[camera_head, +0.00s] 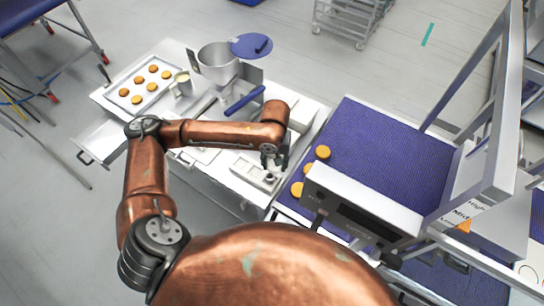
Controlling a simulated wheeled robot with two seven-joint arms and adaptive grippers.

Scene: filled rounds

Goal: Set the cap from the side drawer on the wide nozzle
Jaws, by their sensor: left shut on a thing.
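My left gripper (274,160) points down over a pale holder (240,167) with several recesses, at the front right of the white worktable. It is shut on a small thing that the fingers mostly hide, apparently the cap. Nozzles seem to sit in the holder, but they are too small to tell which is the wide one. I cannot tell whether the held piece touches anything below it. An open drawer (98,139) with a dark handle sticks out from the table's left side; no cap is visible in it. My right gripper is out of view.
A tray (127,99) of round biscuits, a jug (183,85), a steel pot (215,62) and a blue-handled tool (244,101) stand on the table behind my arm. A purple conveyor (375,140) with several biscuits and a metal frame lies to the right.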

